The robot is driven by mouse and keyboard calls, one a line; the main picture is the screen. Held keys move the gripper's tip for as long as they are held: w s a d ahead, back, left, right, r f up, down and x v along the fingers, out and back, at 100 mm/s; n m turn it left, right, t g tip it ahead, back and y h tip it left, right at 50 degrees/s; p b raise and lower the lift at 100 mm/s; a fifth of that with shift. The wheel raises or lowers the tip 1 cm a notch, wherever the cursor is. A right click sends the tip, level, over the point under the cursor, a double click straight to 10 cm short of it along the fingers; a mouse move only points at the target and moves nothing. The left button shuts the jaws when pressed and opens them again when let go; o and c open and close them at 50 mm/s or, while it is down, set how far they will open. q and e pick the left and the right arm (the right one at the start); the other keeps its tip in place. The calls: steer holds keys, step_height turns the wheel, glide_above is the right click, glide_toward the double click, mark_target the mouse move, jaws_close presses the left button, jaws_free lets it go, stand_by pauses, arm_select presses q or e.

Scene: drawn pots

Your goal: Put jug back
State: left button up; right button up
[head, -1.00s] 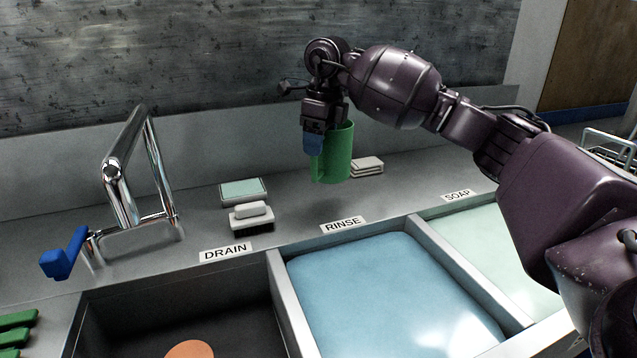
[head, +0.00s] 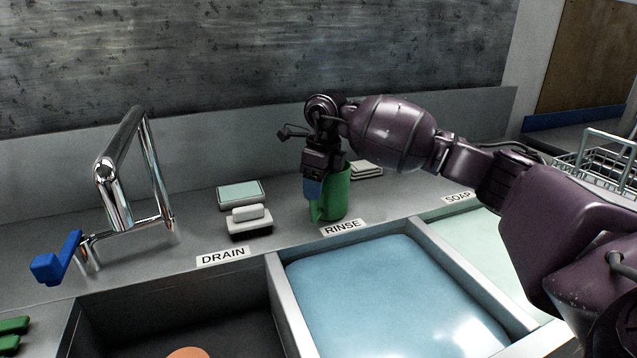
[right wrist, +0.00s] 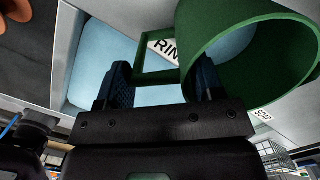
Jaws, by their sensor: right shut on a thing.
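The green jug (head: 333,197) is upright at the back ledge, just behind the RINSE label (head: 343,227). My right gripper (head: 313,188) is shut on the jug's handle, on its left side. The jug's base looks at or very near the ledge; I cannot tell whether it touches. In the right wrist view the jug (right wrist: 275,60) shows its open round mouth at the right, and the blue fingers of the right gripper (right wrist: 160,88) are at its squarish handle. My left gripper is not in view.
A tap (head: 135,175) with a blue lever stands left on the ledge. A brush (head: 249,222), a sponge dish (head: 240,194) and a stack of pale pads (head: 366,170) lie near the jug. The blue rinse basin (head: 390,295) is in front. A wire rack (head: 600,160) is at right.

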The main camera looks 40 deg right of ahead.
steer(key=o, duration=1.6)
step_height(320, 180, up, 12)
steer(key=s+p, duration=0.1)
steer(key=shift+d, duration=0.35)
steer(key=shift+r, duration=0.1)
